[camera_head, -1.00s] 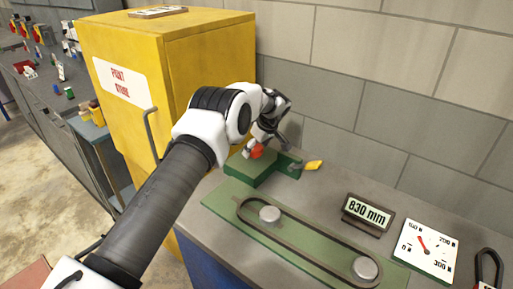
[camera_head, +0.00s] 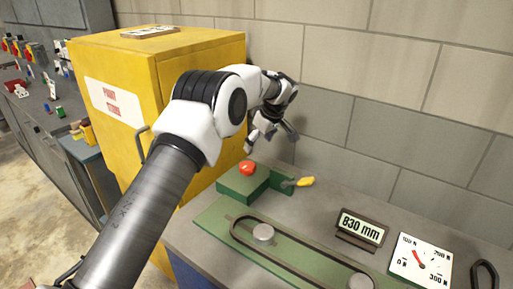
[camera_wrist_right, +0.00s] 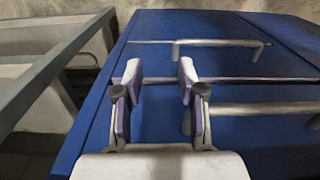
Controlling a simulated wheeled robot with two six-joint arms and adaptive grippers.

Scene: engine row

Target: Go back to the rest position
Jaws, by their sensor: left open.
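My left gripper (camera_head: 270,130) is open and empty in the head view. It hangs above and behind a green block (camera_head: 243,186) with a red knob (camera_head: 247,168) on top, apart from the knob. A yellow-handled lever (camera_head: 303,182) sticks out at the block's right side. My right gripper (camera_wrist_right: 158,80) shows in the right wrist view with its two fingers apart and nothing between them. Behind it is a blue drawer cabinet (camera_wrist_right: 215,120) with metal handles.
A tall yellow cabinet (camera_head: 190,60) stands left of the bench, close to my left arm. A belt loop (camera_head: 290,262) on a green plate, an 830 mm display (camera_head: 361,227) and a dial gauge (camera_head: 420,262) occupy the bench. A grey wall (camera_head: 390,110) stands behind.

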